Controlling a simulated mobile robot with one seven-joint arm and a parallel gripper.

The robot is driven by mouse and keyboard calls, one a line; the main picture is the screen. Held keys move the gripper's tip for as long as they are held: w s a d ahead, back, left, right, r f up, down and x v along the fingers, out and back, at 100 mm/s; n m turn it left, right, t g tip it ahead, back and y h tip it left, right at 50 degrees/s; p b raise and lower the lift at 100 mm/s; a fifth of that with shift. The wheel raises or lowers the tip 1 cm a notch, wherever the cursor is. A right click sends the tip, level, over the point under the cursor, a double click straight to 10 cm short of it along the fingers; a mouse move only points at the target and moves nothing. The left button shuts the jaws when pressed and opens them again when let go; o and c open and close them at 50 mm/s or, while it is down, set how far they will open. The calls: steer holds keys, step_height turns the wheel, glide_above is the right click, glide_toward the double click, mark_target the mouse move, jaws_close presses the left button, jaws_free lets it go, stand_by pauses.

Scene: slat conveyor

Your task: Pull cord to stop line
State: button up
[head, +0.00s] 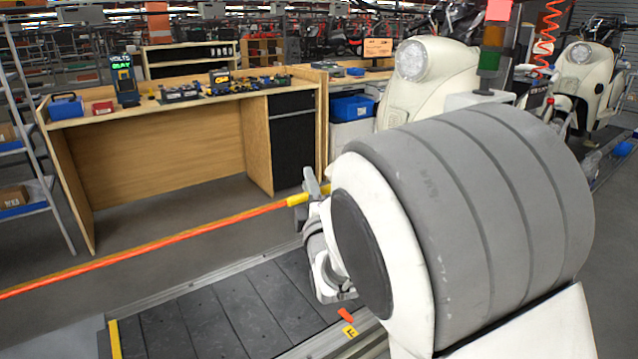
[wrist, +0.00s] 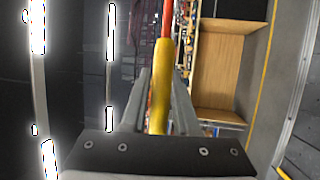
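The pull cord (head: 150,247) is a thin orange-red line that crosses the head view from the left edge to my gripper (head: 314,190). A yellow sleeve (head: 297,199) on the cord shows on both sides of the gripper's finger. In the wrist view the yellow sleeve (wrist: 160,90) lies lengthwise between the two grey fingers of my gripper (wrist: 164,75), which look shut on it. The red cord (wrist: 167,20) runs on beyond the fingertips. The far end of the cord and the part behind my arm are hidden.
The slat conveyor (head: 215,315) lies below the cord, with dark slats and metal rails. A wooden workbench (head: 165,155) with tools stands behind. Cream scooters (head: 430,80) stand at the back right. A shelf rack (head: 35,185) is at the left. Grey floor lies between bench and conveyor.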

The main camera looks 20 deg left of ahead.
jaws_close()
stand_by(1.0)
